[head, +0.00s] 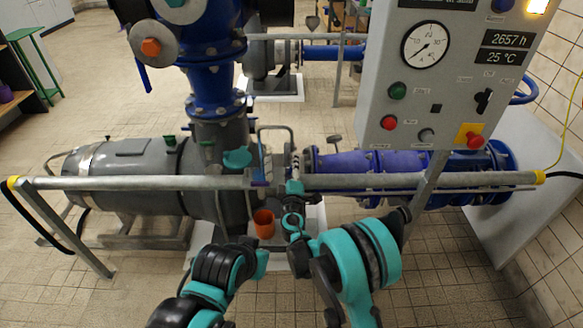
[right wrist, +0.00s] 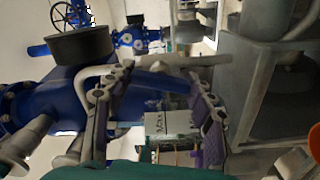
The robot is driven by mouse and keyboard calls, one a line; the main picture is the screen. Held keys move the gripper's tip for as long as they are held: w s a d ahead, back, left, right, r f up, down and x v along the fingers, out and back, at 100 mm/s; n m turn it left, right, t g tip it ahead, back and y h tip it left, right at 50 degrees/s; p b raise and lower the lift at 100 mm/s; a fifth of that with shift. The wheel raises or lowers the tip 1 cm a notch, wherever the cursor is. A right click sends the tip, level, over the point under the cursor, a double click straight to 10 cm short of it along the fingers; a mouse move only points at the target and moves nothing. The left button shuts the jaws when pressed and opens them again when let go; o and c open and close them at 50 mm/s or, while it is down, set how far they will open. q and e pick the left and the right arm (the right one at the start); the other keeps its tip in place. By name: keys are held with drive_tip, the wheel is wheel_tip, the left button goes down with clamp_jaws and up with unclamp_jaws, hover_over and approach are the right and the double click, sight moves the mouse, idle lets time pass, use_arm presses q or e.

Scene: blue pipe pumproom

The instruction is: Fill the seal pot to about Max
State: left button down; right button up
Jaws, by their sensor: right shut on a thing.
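My right gripper (head: 296,165) reaches past the grey rail, beside the pump. In the right wrist view my right gripper (right wrist: 157,75) has its fingers on either side of a pale grey bar-like part (right wrist: 175,60) and is shut on it. An orange cup (head: 264,222) is low in front of the pump, left of my right arm; an orange edge (right wrist: 312,140) shows at the right of the wrist view. My left arm's end (head: 258,263) is below the cup; its fingers cannot be made out. I cannot tell clearly which part is the seal pot, and no liquid level is readable.
The grey rail (head: 130,183) crosses in front of the pump (head: 140,175). A control panel (head: 450,80) with a gauge (head: 425,44) stands at the right. A bent grey pipe (head: 276,128) rises close to my right gripper. Tiled floor (head: 480,290) is free at the lower right.

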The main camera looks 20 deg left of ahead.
drive_tip(key=o, duration=1.2)
drive_tip(key=v, duration=1.2)
